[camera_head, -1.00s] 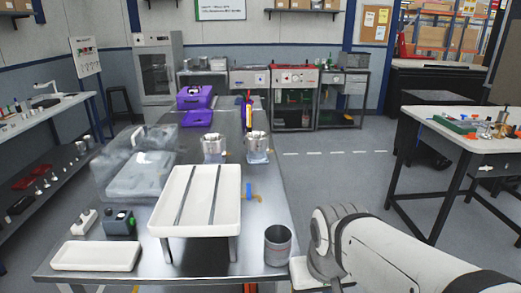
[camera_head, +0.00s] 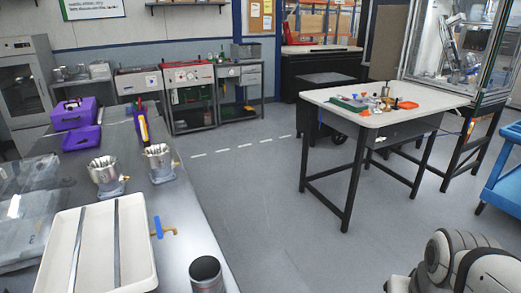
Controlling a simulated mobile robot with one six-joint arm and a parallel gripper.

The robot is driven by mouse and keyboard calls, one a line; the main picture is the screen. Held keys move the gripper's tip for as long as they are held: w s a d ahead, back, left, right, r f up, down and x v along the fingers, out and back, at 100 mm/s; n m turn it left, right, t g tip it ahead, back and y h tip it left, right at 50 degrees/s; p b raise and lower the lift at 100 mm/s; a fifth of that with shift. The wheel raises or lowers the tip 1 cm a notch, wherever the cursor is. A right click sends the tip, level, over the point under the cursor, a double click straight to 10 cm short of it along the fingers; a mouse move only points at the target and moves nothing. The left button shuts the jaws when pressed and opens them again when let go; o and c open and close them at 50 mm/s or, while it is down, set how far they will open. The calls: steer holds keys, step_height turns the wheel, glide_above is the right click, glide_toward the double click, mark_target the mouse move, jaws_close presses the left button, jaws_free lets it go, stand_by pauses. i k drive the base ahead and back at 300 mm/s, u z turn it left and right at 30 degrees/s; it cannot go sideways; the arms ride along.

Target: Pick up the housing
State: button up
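Two silver, cup-like metal parts with fluted tops, which look like machined housings, stand upright on the metal table at left. The nearer housing (camera_head: 105,173) is to the left of the other housing (camera_head: 159,161). A dark grey cylinder (camera_head: 206,275) stands at the table's near right edge; I cannot tell whether it is a housing too. Only a white and grey part of my arm shows at the bottom right corner, well apart from the table. My gripper is out of the picture, so its state is hidden.
A white tray (camera_head: 139,270) with two metal strips is at lower left, with a blue-handled valve (camera_head: 158,228) beside it. Purple cases (camera_head: 74,113) lie farther back. A white-topped table (camera_head: 400,122) with small parts stands at right. Open floor (camera_head: 255,210) lies between the tables.

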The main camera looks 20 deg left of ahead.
mark_target(158, 157)
steer(key=z, duration=0.3)
steer(key=i, duration=2.85)
steer(key=u, duration=5.55)
steer(key=i, duration=0.1)
steer(key=z, duration=2.65)
steer(key=i, duration=1)
steer(key=u, duration=0.1)
